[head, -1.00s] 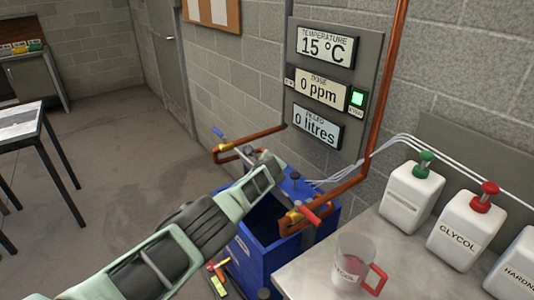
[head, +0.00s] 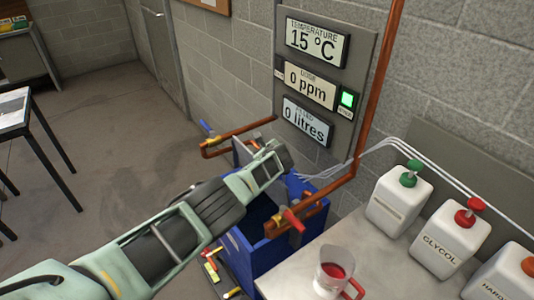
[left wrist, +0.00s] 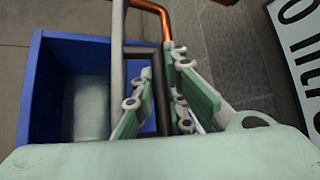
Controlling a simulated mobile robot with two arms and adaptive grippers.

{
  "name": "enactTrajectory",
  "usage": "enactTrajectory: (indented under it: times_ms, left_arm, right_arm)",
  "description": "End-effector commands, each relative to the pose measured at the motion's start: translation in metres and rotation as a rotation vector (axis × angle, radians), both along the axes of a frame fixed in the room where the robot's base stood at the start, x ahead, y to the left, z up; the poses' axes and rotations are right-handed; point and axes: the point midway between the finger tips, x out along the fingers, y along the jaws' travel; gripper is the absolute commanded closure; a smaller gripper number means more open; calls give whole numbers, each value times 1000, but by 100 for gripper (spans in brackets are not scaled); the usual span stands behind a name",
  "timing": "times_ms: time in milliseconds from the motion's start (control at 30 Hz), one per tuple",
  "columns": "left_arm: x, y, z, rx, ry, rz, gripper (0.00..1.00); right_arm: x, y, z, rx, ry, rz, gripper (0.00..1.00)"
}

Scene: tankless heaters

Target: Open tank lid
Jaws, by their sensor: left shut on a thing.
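The blue tank (head: 262,258) stands against the wall beside the worktop, with its dark interior showing from above. In the left wrist view, the tank (left wrist: 38,100) is at the left and its inside is visible. My left gripper (head: 278,158) is over the tank's far side, its fingertips hard to make out there. In the left wrist view, my left gripper (left wrist: 165,100) is shut around a dark grey bar handle (left wrist: 161,80). A grey upright panel (head: 242,152) behind my arm may be the lid; my arm partly covers it. My right gripper is not in view.
Copper pipes with a blue-handled valve (head: 208,130) and a red-handled valve (head: 292,220) run close around the tank. A jug (head: 332,272) and several pump bottles, including the glycol bottle (head: 449,238), stand on the worktop (head: 385,270).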

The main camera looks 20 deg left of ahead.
Motion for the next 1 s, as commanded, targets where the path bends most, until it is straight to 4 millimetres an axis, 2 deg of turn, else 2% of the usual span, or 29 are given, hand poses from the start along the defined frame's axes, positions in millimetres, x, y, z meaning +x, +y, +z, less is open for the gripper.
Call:
enactTrajectory:
  times_ms: [33,667,700,767,1000]
  left_arm:
    - [7,-5,10,1,-17,-15,100]
    - [4,-5,10,13,5,-16,100]
    - [4,-5,10,13,5,-16,85]
    - [4,-5,10,13,6,-15,80]
    - [2,-4,7,15,10,-15,80]
  right_arm:
    - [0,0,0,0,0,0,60]
    - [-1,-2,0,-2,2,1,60]
    - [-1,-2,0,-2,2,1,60]
    - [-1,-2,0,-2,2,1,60]
    - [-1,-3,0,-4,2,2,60]
